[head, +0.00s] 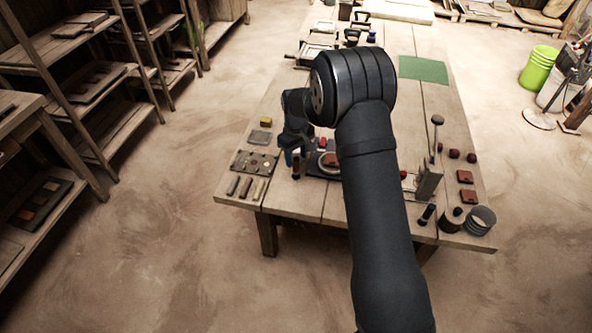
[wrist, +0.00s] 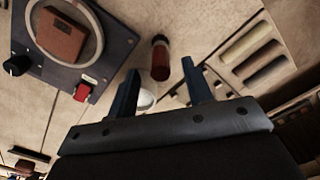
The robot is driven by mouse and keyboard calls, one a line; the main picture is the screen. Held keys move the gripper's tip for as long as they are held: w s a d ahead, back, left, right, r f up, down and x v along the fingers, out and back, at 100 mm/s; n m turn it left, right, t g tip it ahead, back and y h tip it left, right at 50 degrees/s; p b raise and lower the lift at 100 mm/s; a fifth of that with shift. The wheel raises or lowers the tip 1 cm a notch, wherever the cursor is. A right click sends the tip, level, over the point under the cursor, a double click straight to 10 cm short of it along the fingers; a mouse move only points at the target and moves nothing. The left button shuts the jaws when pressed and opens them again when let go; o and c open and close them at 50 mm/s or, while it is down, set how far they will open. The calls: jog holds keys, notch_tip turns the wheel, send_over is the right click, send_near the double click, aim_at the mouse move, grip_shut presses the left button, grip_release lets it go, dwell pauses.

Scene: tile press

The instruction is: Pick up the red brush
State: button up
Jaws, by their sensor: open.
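The red brush appears to be the small upright dark-red cylinder with a black end (wrist: 160,60) in the wrist view. It lies just past my fingertips, between their lines, and I see no contact. In the head view it seems to be the dark reddish upright piece (head: 296,166) near the table's left front. My gripper (wrist: 160,70) is open with nothing held between its two blue-grey fingers. In the head view my gripper (head: 289,157) is right beside the brush, partly hidden by my wrist.
A dark plate with a ring, brown tile (wrist: 62,38) and red button (wrist: 83,91) is close by. On the other side lie several short bars (wrist: 245,45) and a grey tray (head: 254,162). A white round thing (wrist: 146,100) shows between the fingers. A lever press (head: 429,182) stands right.

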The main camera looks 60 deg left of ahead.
aim_at(296, 166)
jog(key=shift+f, duration=2.7)
grip_shut()
jog(key=shift+r, duration=0.1)
